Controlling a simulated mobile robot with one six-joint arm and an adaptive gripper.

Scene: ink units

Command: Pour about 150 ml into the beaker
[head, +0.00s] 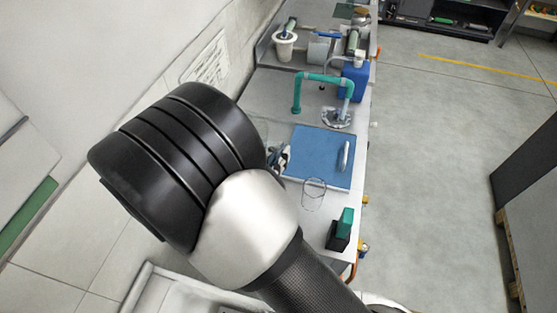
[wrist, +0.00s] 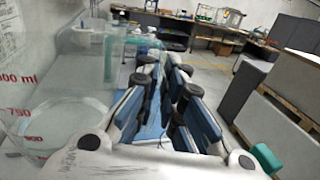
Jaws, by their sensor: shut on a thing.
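My gripper (wrist: 168,85) is shut on a clear vessel with red volume marks (wrist: 20,110), which fills the left of the wrist view. The contact between fingers and vessel is hard to make out, and I cannot tell the liquid level. In the head view my gripper (head: 279,157) is mostly behind my arm, and the held vessel is not clearly seen. A clear glass beaker (head: 314,194) stands upright on the bench, right of my gripper and near the front edge of the blue mat.
The blue mat (head: 318,146) carries a pale handle-like object (head: 345,156). A teal-and-black block (head: 340,229) stands near the right bench edge. Behind are a teal pipe (head: 323,79), a blue container (head: 354,83) and a white cup (head: 284,46). Open floor lies right.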

